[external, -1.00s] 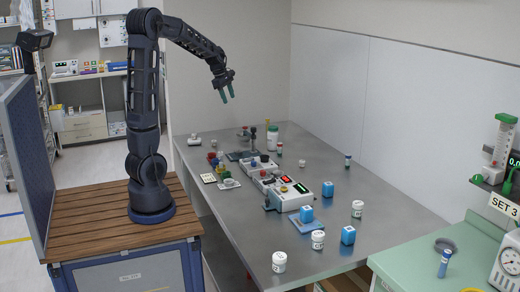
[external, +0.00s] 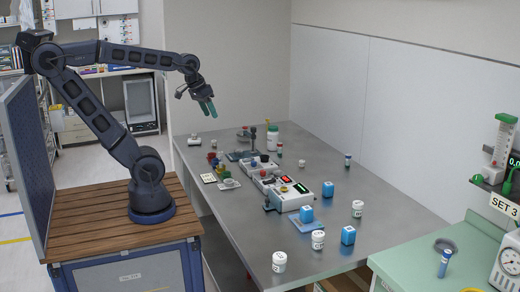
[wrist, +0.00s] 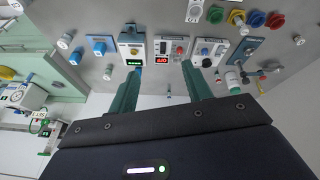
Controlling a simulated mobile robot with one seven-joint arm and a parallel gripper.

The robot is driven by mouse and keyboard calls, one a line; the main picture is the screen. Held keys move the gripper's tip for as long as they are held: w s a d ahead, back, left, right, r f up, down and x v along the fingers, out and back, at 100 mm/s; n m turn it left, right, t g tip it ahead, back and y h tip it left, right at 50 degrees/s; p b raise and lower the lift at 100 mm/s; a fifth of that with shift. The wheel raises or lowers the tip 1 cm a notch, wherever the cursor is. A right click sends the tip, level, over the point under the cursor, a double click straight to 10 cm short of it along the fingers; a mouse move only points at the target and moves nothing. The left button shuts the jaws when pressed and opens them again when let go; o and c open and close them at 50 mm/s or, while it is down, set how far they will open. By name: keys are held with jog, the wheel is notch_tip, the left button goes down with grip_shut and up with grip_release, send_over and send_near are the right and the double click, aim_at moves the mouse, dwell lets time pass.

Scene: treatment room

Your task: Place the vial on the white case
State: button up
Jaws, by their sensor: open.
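A small vial with a dark blue cap (external: 347,159) stands upright near the back wall panel on the steel table (external: 320,250). A second small vial-like tube (external: 279,150) with a coloured band stands near the middle; I cannot tell which is meant. White box-like units stand in a row mid-table, the nearest a white case with a screen and buttons (external: 291,197), also in the wrist view (wrist: 133,50). My gripper (external: 209,108) is open and empty, high above the table's far left part. In the wrist view its fingers (wrist: 161,76) are spread apart, touching nothing.
Blue cubes (external: 348,235) and white bottles (external: 279,262) stand at the table's near end. A green side table (external: 410,272) is at lower right. The table's right side is mostly clear.

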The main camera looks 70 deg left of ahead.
jog(key=s+d+m, duration=0.1)
jog(key=s+d+f+m, duration=0.1)
jog(key=s+m, duration=0.1)
jog(key=shift+s+f, duration=0.15)
